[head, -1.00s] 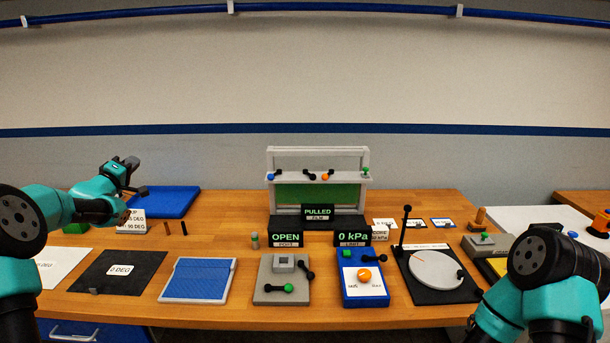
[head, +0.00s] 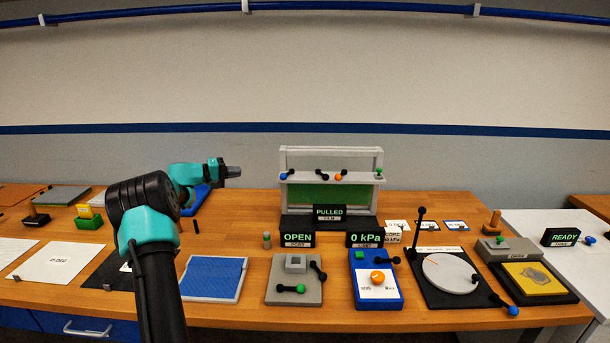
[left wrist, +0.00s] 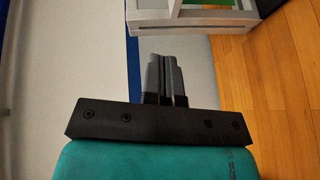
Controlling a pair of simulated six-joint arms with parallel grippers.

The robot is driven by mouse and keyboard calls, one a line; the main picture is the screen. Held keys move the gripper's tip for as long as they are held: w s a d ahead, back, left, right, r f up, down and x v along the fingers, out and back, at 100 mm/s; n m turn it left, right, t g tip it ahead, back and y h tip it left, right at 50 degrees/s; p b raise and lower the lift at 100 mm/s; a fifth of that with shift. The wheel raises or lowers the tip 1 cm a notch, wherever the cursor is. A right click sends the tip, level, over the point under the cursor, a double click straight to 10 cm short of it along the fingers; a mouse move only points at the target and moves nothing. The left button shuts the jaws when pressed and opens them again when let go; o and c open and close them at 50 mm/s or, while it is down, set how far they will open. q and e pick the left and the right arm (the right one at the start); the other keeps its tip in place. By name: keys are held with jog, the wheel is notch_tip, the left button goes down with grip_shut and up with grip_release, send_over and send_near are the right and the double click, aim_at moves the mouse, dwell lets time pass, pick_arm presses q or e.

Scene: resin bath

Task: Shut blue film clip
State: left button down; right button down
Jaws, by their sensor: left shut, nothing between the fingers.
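The film frame (head: 282,190) stands at the back middle of the table, a white frame with green film and a "PULLED" sign. The blue film clip (head: 284,175) is at the left end of its crossbar, a blue ball with a short black lever; I cannot tell its exact lever position. My left gripper (head: 234,171) is to the left of the frame, at about clip height, apart from it and pointing right. Its fingers show together and empty in the left wrist view (left wrist: 165,75), with part of the white frame at the top. My right gripper is not seen.
Black and orange levers and a green one (head: 379,171) share the crossbar. In front stand the "OPEN" port block (head: 275,290), the blue "0 kPa" unit (head: 391,300) and a dial with an upright rod (head: 420,225). A blue pad (head: 212,278) lies front left.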

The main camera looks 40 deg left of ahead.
pick_arm(q)
jog(key=shift+d+f, duration=0.1)
jog(key=shift+f, duration=0.1)
send_near(286, 175)
jog(key=w+a, duration=0.4)
jog(key=w, duration=0.1)
jog(key=shift+w+d+f, duration=0.15)
jog(key=shift+d+f, duration=0.05)
jog(key=shift+d, duration=0.5)
jog(key=shift+w+d+f, duration=0.15)
jog(key=shift+d+f, duration=0.05)
jog(key=shift+d, duration=0.45)
jog(key=shift+w+d+f, duration=0.2)
jog(key=shift+d, duration=0.5)
jog(key=shift+d, duration=0.15)
